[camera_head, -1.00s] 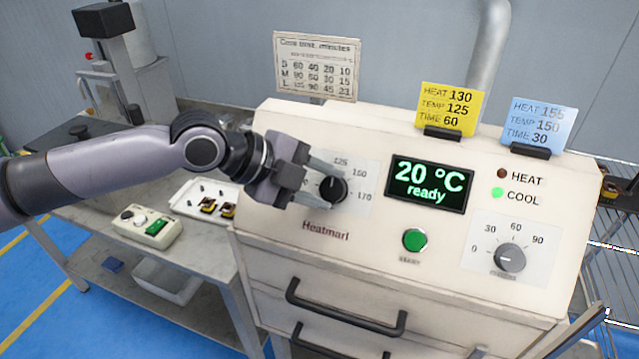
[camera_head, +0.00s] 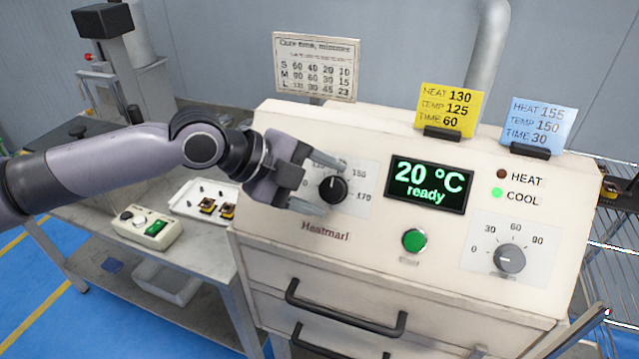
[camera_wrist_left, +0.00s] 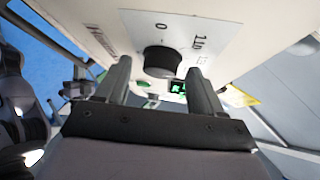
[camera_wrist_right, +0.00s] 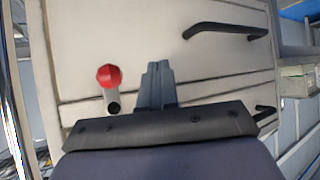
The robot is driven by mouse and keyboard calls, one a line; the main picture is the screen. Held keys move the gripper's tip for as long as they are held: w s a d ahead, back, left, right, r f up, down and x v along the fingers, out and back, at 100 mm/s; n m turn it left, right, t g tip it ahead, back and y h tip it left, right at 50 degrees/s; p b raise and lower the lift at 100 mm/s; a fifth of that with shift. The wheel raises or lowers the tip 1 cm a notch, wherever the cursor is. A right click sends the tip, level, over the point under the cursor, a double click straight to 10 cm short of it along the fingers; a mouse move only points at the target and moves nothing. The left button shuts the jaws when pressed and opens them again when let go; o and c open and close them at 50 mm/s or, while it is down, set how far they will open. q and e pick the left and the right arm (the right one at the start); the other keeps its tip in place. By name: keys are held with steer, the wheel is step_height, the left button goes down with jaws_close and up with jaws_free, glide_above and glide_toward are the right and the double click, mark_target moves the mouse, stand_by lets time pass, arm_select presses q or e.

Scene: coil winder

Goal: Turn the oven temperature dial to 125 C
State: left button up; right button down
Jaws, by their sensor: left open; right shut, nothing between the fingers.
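The oven temperature dial (camera_head: 333,190) is a black knob on a pale scale plate at the left of the oven's sloping panel. Its pointer mark is too small to read surely. The 150 and 170 marks show to its right; the upper finger covers the 125 area. My left gripper (camera_head: 328,187) is open, with one finger above and one below the dial. In the left wrist view the dial (camera_wrist_left: 162,62) sits between the open fingertips (camera_wrist_left: 158,74), with gaps on both sides. My right gripper (camera_wrist_right: 158,72) is shut and empty, in front of a pale drawer front.
The oven display (camera_head: 430,184) reads 20 °C ready. A green start button (camera_head: 415,240) and a time dial (camera_head: 509,258) are further right. Yellow (camera_head: 449,107) and blue (camera_head: 541,124) cards stand on top. A red knob (camera_wrist_right: 109,75) is left of my right gripper.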

arm_select(q)
steer(key=b+v, duration=0.1)
steer(key=v, duration=0.6)
steer(key=s+d+f+n, duration=0.2)
steer(key=s+f+n, duration=0.25)
steer(key=f, duration=0.25)
steer(key=s+d+f+n, duration=0.3)
steer(key=s+f, duration=0.2)
steer(key=f, duration=0.1)
steer(key=s+a+f+n+y, duration=0.5)
steer(key=s+a+f+n, duration=0.3)
steer(key=a, duration=0.3)
steer(key=s+a+f+n+y, duration=0.4)
steer(key=s+a+f+n, duration=0.25)
steer(key=a+n, duration=0.35)
steer(key=w+d+f+t+h, duration=0.1)
steer(key=w+d+f+t, duration=0.1)
steer(key=w+f+t, duration=0.3)
steer(key=shift+w+d+f+m+t+h, duration=0.3)
steer(key=shift+f+t, duration=0.6)
steer(key=shift+f, duration=0.9)
